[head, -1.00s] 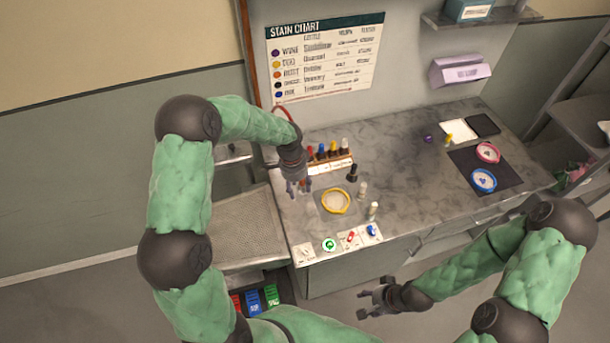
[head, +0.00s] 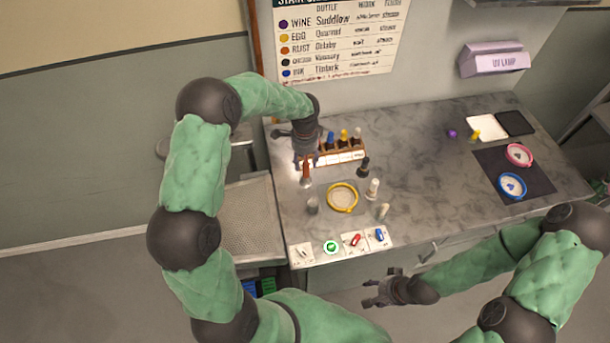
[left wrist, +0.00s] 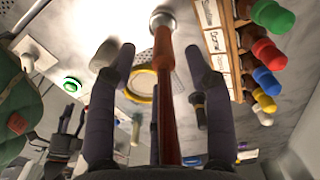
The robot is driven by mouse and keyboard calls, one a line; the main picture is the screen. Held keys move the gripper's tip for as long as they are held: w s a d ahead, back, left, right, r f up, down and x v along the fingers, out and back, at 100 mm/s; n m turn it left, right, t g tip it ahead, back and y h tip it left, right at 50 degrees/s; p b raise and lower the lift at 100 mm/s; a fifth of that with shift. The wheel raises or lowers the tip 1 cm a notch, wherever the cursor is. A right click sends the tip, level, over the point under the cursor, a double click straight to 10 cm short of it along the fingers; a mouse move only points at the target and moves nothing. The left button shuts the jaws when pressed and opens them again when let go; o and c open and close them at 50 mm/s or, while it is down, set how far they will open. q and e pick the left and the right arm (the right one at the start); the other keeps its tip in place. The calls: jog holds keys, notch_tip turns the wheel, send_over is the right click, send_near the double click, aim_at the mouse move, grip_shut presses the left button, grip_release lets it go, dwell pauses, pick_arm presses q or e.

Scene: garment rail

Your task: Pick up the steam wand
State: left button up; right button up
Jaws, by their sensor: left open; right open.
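The steam wand (head: 306,172) is an orange-red tube with a metal tip, and its lower end shows just below my left gripper in the head view. My left gripper (head: 304,162) is open. In the left wrist view the wand (left wrist: 165,85) runs between the spread fingers of the gripper (left wrist: 165,70), with its metal head beyond the fingertips. Whether a finger touches it I cannot tell. The wand's upper part is hidden behind my gripper in the head view. My right gripper (head: 377,290) is open and empty in front of the counter.
A rack of colour-capped bottles (head: 342,157) stands right beside the left gripper. A yellow-rimmed hoop (head: 342,197), a dark bottle (head: 363,168) and pale bottles (head: 373,188) stand nearby. Cards (head: 355,242) line the front edge. The counter's middle right (head: 430,180) is clear.

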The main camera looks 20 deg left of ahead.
aim_at(305, 178)
pick_arm(q)
jog(key=f, duration=0.4)
jog(key=s+f, duration=0.1)
jog(key=f, duration=0.1)
jog(key=shift+d+f, duration=0.1)
jog(key=shift+d, duration=0.15)
jog(key=shift+w+f, duration=0.15)
jog(key=shift+f, duration=0.05)
grip_shut()
